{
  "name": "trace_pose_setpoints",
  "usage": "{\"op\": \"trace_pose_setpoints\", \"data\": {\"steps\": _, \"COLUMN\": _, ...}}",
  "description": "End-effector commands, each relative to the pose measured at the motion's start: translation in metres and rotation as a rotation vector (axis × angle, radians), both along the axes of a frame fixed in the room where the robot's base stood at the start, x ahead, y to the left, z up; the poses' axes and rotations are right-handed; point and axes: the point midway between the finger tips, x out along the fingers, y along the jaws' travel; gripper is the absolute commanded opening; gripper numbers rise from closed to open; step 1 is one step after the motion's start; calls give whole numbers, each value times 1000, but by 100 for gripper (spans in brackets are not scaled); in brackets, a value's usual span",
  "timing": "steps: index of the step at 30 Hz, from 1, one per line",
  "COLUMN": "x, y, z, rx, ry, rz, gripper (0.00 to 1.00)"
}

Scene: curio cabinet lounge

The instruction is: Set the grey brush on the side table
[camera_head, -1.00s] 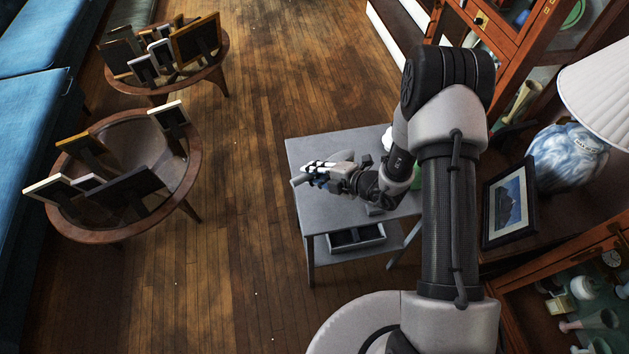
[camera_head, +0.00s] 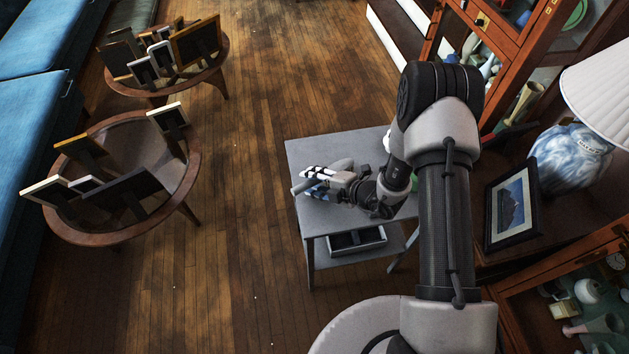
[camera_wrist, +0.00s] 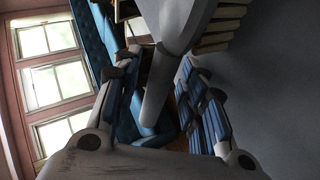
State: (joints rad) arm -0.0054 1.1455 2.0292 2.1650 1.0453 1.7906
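The grey side table (camera_head: 345,153) stands at the centre of the head view. My gripper (camera_head: 316,182) is over its left part, pointing left. Its two fingers are spread apart. The grey brush (camera_head: 297,190) shows partly at the fingertips, near the table's left edge. In the wrist view the brush (camera_wrist: 155,100) lies between the blue-padded fingers of my gripper (camera_wrist: 160,75), with a gap on the left. The grey surface (camera_wrist: 275,70) at the right of that view looks like the tabletop. I cannot tell for sure whether the brush touches it.
An open tray or drawer (camera_head: 356,240) sits below the tabletop. A picture frame (camera_head: 511,205) and a white-shaded lamp (camera_head: 600,90) stand to the right, beside glass cabinets. Round tables (camera_head: 100,238) with frames stand to the left. The wooden floor (camera_head: 235,230) between is clear.

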Motion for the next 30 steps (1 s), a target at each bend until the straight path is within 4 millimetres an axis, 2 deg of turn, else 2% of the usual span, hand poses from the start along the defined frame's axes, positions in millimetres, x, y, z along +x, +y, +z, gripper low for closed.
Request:
{"op": "trace_pose_setpoints", "data": {"steps": 9, "x": -1, "y": -2, "z": 5, "rx": 0, "ry": 0, "rz": -1, "gripper": 39}}
{"op": "trace_pose_setpoints", "data": {"steps": 24, "x": -45, "y": -72, "z": 56, "rx": 0, "ry": 0, "rz": -4, "gripper": 39}}
{"op": "trace_pose_setpoints", "data": {"steps": 30, "x": -54, "y": -85, "z": 64, "rx": 0, "ry": 0, "rz": -1, "gripper": 39}}
